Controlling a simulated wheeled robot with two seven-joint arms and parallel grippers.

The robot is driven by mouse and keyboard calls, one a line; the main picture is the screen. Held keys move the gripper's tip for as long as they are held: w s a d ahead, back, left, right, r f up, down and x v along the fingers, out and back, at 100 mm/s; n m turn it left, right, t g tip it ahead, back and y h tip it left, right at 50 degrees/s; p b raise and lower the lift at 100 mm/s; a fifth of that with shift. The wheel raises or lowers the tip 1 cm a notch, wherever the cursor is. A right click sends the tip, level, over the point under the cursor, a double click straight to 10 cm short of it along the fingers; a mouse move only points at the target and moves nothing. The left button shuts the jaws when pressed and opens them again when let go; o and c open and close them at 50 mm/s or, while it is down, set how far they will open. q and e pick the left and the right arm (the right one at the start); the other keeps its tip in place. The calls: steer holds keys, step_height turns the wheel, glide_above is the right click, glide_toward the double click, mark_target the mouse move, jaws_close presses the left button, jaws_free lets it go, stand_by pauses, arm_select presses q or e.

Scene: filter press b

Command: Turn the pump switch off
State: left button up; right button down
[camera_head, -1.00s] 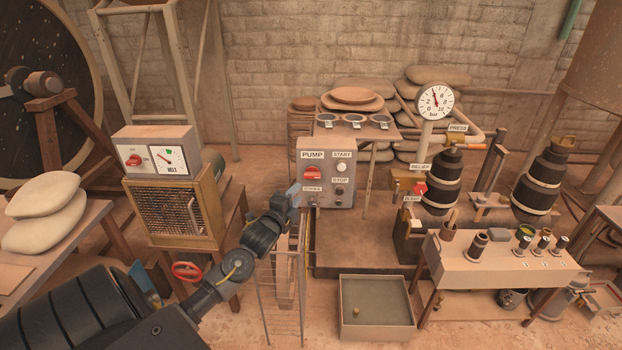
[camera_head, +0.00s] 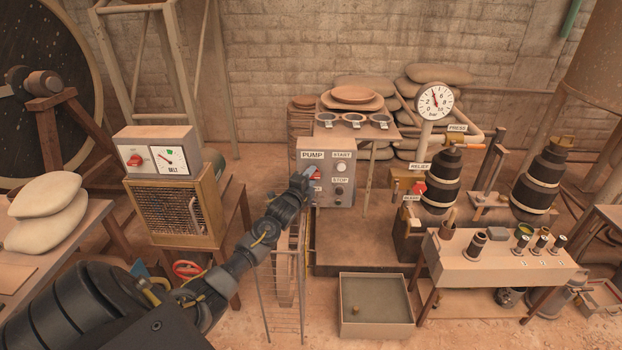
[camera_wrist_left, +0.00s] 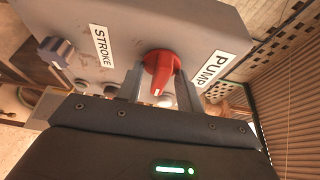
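The grey control box (camera_head: 345,180) carries the red pump switch (camera_head: 316,172) under the PUMP label. My left gripper (camera_head: 306,180) is at the box front and partly covers the switch and the STROKE label. In the left wrist view the red switch (camera_wrist_left: 161,68) sits between the two fingertips of my left gripper (camera_wrist_left: 160,88), one on each side. The fingers are apart and look open around the handle; I cannot tell whether either touches it. The STROKE knob (camera_wrist_left: 56,51) is off to the left there. My right gripper is not in view.
START (camera_head: 341,167) and STOP (camera_head: 339,191) buttons sit right of the switch. The belt box (camera_head: 156,152) on a caged heater stands left. A pressure gauge (camera_head: 435,101) and black cylinders stand right. A shallow tray (camera_head: 377,332) lies on the floor below.

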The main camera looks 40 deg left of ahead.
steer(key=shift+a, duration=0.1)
arm_select(q)
steer(key=shift+c, duration=0.7)
jaws_close()
steer(key=shift+d, duration=0.15)
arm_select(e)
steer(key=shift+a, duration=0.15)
